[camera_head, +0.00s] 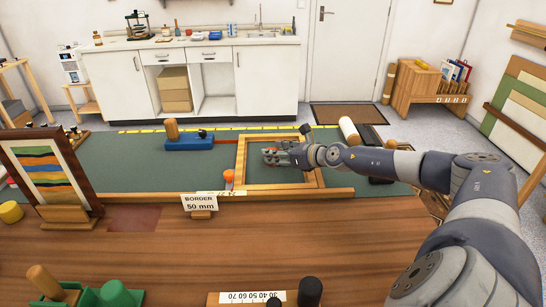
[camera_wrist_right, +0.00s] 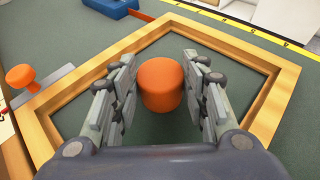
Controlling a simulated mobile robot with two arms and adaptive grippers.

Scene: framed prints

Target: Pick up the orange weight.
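The orange weight (camera_wrist_right: 161,84) is a short cylinder in the right wrist view. It stands on the green mat (camera_wrist_right: 150,44) inside the wooden frame (camera_wrist_right: 225,42). My right gripper (camera_wrist_right: 165,80) is open, with one finger on each side of the weight and a visible gap on the right. In the head view my right gripper (camera_head: 272,154) reaches into the frame (camera_head: 240,165) from the right and mostly hides the weight. My left gripper is not in view.
An orange knob (camera_head: 228,176) stands just left of the frame. A blue block with a wooden handle (camera_head: 188,143) is at the back left. A "BORDER 50 mm" sign (camera_head: 200,202) is in front. The brown tabletop (camera_head: 150,250) has clear room in the middle.

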